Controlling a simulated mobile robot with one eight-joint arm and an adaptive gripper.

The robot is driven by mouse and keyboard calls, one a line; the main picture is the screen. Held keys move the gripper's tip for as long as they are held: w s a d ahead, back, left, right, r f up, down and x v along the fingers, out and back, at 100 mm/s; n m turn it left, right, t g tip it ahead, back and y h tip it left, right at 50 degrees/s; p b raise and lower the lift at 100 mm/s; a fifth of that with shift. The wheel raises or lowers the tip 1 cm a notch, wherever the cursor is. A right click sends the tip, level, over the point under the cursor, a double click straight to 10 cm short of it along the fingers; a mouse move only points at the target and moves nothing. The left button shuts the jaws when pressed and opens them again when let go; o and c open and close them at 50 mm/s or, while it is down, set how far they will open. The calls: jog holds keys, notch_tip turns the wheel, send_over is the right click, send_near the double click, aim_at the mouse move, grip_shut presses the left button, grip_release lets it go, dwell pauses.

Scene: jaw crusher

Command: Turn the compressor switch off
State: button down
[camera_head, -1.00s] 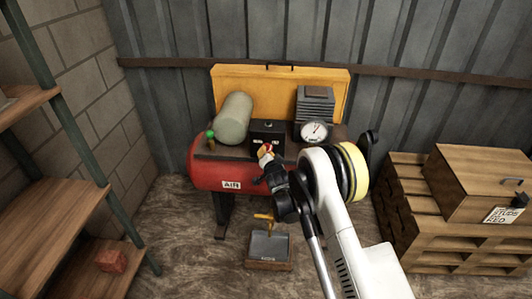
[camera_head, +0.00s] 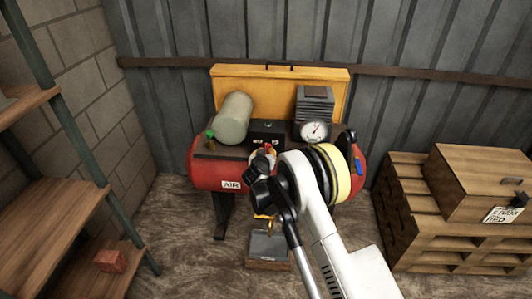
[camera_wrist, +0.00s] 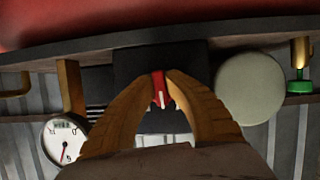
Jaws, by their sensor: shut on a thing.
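The compressor (camera_head: 205,178) is a red tank labelled AIR with a dark top plate. A black switch box (camera_head: 265,126) stands on the plate; it also shows in the wrist view (camera_wrist: 135,62). A red switch knob (camera_wrist: 158,84) with a white pointer mark sits on the box face. My gripper (camera_wrist: 163,92) has its two tan fingers closed around the knob, one on each side. The pointer runs nearly up and down in the wrist view. In the head view my gripper (camera_head: 265,157) is at the front of the box, and my wrist partly hides it.
A pressure gauge (camera_head: 315,130) and a grey-green cylinder (camera_head: 233,118) flank the box. A yellow panel (camera_head: 275,76) stands behind. A small tray (camera_head: 268,245) is on the floor in front. Wooden shelves (camera_head: 60,215) are at left, and pallets with a crate (camera_head: 475,180) at right.

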jog(key=n+h, duration=0.1)
jog(key=n, duration=0.1)
jog(key=shift+n+h, duration=1.3)
jog(key=shift+n, duration=0.4)
jog(key=shift+d+t, duration=0.1)
jog(key=shift+t, duration=0.2)
jog(key=c, duration=1.4)
grip_release()
jog(key=v, duration=1.2)
jog(key=shift+r, duration=0.1)
